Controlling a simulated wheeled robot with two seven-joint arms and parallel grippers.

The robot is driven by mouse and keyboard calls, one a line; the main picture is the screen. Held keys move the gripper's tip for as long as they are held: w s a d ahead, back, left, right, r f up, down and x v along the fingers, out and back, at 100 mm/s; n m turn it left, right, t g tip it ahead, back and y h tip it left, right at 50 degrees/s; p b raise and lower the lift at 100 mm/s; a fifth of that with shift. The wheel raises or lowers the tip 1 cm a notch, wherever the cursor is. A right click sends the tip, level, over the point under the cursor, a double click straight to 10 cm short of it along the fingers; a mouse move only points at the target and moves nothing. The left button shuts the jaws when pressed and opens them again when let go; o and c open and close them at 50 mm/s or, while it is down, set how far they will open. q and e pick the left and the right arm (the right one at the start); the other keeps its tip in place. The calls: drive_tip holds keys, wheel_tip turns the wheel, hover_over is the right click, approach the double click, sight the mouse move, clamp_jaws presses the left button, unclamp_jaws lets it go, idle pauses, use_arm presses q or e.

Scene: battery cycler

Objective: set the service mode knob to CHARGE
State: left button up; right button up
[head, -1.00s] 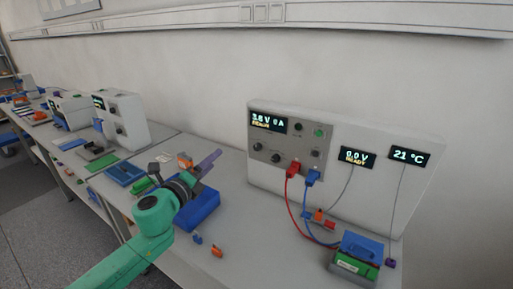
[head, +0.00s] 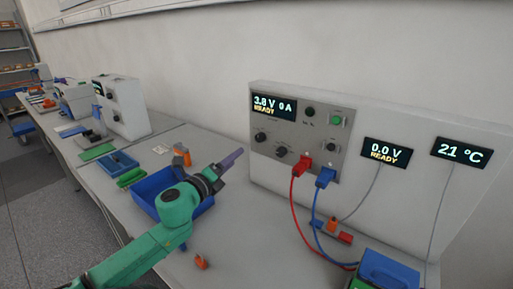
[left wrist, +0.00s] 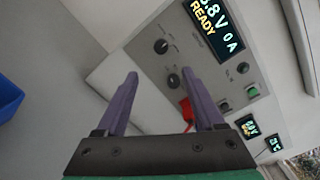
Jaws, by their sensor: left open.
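The battery cycler's grey control panel (head: 296,138) carries a display reading 3.8 V 0 A READY (head: 273,107). A left knob (head: 260,137) and a middle knob (head: 282,152) sit below it, with another knob (head: 305,160) partly behind the red plug. A small knob (head: 310,112) is higher up. I cannot read the labels, so which is the service mode knob is unclear. My left gripper (head: 233,159) is open and empty, apart from the panel at its left. In the left wrist view the purple fingers (left wrist: 160,75) point at the lower knobs (left wrist: 173,80). My right gripper is out of view.
Red (head: 303,163) and blue (head: 325,178) plugs with cables stick out from the panel's lower edge. A green button (head: 336,120) is at upper right. A blue bin (head: 146,190) stands behind my left arm. Orange items lie on the bench.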

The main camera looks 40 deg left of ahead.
sight(259, 139)
use_arm(q)
drive_tip(key=x, duration=1.3)
drive_tip(key=shift+w+r, duration=0.1)
drive_tip(key=shift+w, duration=0.2)
clamp_jaws()
